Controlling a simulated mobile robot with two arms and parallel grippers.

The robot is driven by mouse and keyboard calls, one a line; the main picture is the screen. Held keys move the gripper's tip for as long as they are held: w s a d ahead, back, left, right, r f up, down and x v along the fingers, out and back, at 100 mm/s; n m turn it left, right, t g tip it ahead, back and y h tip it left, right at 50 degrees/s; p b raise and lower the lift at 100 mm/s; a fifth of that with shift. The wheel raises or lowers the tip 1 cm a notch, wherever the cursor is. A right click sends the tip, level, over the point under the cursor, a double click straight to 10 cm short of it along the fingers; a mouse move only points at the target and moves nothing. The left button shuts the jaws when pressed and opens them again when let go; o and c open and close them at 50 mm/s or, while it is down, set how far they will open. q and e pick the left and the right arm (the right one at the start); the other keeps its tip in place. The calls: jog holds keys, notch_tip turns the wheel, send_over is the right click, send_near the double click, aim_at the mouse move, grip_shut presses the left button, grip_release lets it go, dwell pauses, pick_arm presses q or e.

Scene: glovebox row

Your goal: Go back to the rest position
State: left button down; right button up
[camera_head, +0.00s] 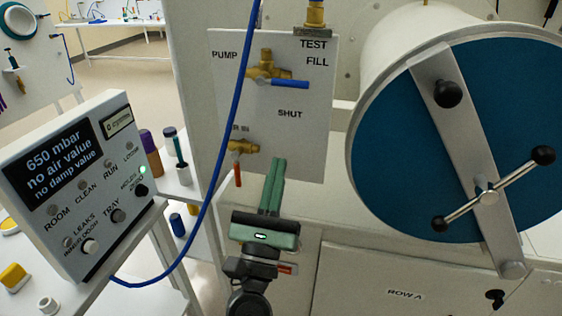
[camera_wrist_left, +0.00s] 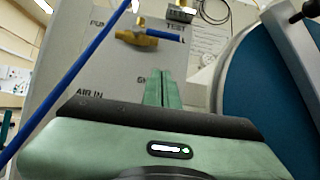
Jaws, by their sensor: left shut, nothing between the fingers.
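My left gripper (camera_head: 277,180) is green and points up in front of the lower part of the white valve panel (camera_head: 309,135). Its two fingers are together with nothing between them. In the left wrist view the closed fingers (camera_wrist_left: 159,88) stand in front of the same panel. A brass valve with a blue handle (camera_head: 290,84) is above the fingertips. A second brass valve with a red handle (camera_head: 238,174) is to the left of the fingers, apart from them. My right gripper does not show.
A round blue door (camera_head: 420,150) with a metal bar and crossed handle fills the right. A display box (camera_head: 75,190) reading 650 mbar stands at the left. A blue hose (camera_head: 211,190) hangs left of the gripper. Vials (camera_head: 181,152) stand on a shelf behind it.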

pick_arm(q)
jog(key=shift+s, duration=0.1)
jog(key=w+f+m+g, duration=0.3)
jog(key=f+m+g, duration=0.7)
jog(key=f, duration=1.8)
jog(key=s+a+f+m+g+y, duration=0.15)
jog(key=f+m, duration=0.25)
jog(key=f, duration=0.4)
jog(key=s+a+f+m, duration=0.3)
jog(key=f+m, duration=0.1)
jog(key=f, duration=0.3)
jog(key=s+a+f+m+g+y, duration=0.1)
jog(key=s+a+f+m, duration=0.2)
jog(key=f, duration=0.5)
jog(key=s+a+f+m+g+y, duration=0.15)
jog(key=s+a+f+m, duration=0.25)
jog(key=s+f, duration=0.45)
jog(key=s+a+f+m+g, duration=0.3)
jog(key=s+a+f+m, duration=0.1)
jog(key=s+f, duration=0.45)
jog(key=s+a+f+m+g+y, duration=0.1)
jog(key=s+a+f+m+g, duration=0.2)
jog(key=s, duration=0.8)
jog(key=s+a+f+m+g+y, duration=0.1)
jog(key=s+a+f+m+g, duration=0.1)
jog(key=s+a+f, duration=0.4)
jog(key=s+a+m, duration=0.1)
jog(key=s, duration=0.4)
jog(key=shift+m+g+y, duration=0.4)
